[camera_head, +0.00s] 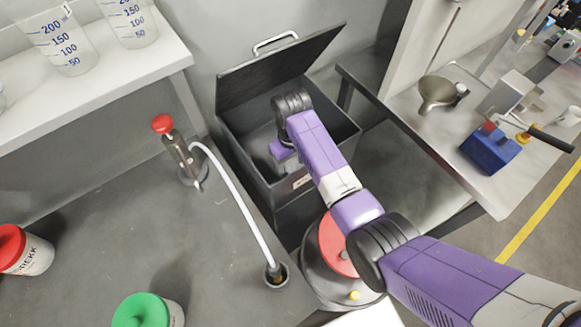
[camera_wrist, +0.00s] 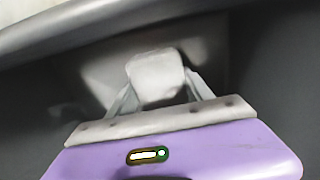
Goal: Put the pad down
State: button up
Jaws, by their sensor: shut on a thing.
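The pad (camera_wrist: 155,76) is a small, pale grey, crumpled-looking piece. In the wrist view it sits between the two fingers of my gripper (camera_wrist: 157,88), which is shut on it. In the head view my gripper (camera_head: 286,157) points down inside an open dark grey bin (camera_head: 343,139), below the level of its rim. The pad is small and mostly hidden there by my arm. In the wrist view a grey surface lies behind the pad; I cannot tell whether the pad touches it.
The bin's hinged lid (camera_head: 270,72) stands raised behind my arm. A workbench (camera_head: 100,215) with a red-topped pump (camera_head: 180,150) and white hose is left of it. A metal table (camera_head: 420,120) with a funnel (camera_head: 440,92) and a blue device (camera_head: 490,150) is at right.

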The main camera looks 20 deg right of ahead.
jog(key=shift+f, duration=0.65)
jog(key=shift+f, duration=0.2)
jog(key=o, duration=1.5)
jog(key=shift+c, duration=0.2)
notch_tip(320, 180, up, 12)
jog(key=shift+r+b, duration=0.2)
jog(key=shift+b, duration=0.3)
